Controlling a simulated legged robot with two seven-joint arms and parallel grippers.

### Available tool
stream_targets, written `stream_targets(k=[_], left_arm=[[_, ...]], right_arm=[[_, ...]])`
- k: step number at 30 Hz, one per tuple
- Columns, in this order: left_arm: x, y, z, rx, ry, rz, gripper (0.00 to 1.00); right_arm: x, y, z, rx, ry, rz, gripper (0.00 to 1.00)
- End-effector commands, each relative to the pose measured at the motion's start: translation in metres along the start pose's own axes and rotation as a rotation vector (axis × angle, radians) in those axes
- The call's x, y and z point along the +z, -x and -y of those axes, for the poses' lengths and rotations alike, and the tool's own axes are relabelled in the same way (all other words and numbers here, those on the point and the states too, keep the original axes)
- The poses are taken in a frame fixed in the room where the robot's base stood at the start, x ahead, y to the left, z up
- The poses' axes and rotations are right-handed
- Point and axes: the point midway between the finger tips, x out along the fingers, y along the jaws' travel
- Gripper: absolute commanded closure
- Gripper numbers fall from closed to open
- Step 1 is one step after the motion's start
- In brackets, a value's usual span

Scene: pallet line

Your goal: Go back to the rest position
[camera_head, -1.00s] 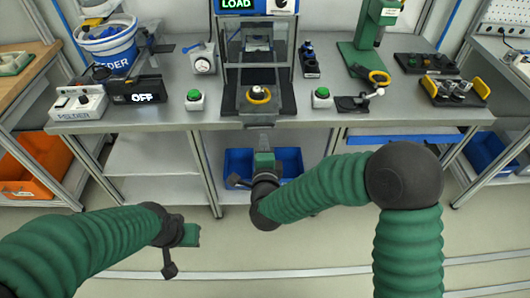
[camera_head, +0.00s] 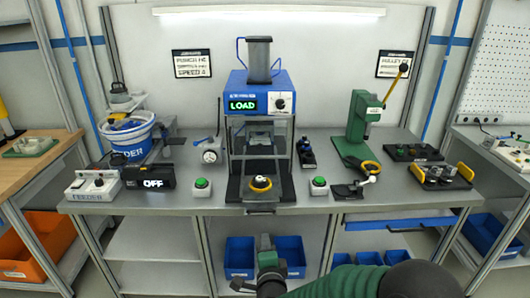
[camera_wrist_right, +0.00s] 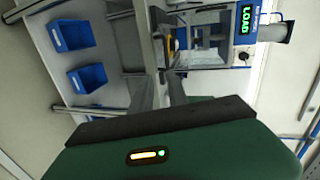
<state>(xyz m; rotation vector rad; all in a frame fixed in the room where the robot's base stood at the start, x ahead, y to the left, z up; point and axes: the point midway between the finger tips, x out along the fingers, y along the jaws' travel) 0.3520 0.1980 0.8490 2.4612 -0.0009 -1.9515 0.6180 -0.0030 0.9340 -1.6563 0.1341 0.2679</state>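My right gripper (camera_head: 265,243) is in the lower middle of the head view, in front of the bench and below its front edge. It points toward the blue bins under the bench. Nothing is seen held in it. In the right wrist view, its green body and dark rail fill the lower part, and its narrow fingers (camera_wrist_right: 166,82) reach toward the bench edge; whether they are apart is unclear. My left arm and gripper are out of view.
The grey bench (camera_head: 222,197) carries a press (camera_head: 258,104) with a lit LOAD display, green buttons (camera_head: 202,183), a green hand press (camera_head: 357,130), a feeder bucket (camera_head: 127,136) and a switch box reading OFF (camera_head: 149,177). Blue bins (camera_head: 240,256) sit below. An orange bin (camera_head: 40,243) is at left.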

Motion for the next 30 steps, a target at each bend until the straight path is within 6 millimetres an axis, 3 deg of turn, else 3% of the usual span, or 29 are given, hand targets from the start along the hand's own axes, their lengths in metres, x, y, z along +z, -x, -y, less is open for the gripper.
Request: stream_targets(k=[2,5,9,12,15,19,30], left_arm=[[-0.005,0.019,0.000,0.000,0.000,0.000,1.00],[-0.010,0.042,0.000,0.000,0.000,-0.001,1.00],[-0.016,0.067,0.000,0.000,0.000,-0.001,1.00],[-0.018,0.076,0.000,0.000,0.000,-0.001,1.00],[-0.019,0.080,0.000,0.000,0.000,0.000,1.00],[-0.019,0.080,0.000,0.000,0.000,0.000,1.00],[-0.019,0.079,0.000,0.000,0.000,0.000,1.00]], right_arm=[[-0.009,0.015,0.008,0.075,0.203,0.081,0.80],[-0.040,0.057,-0.008,0.256,0.585,0.237,0.80],[-0.108,0.152,-0.051,0.561,1.025,0.495,0.80],[-0.142,0.212,-0.071,0.712,1.177,0.654,0.80],[-0.160,0.252,-0.082,0.799,1.247,0.768,0.80],[-0.167,0.271,-0.089,0.837,1.274,0.826,0.80],[-0.167,0.271,-0.090,0.836,1.272,0.826,0.80]])
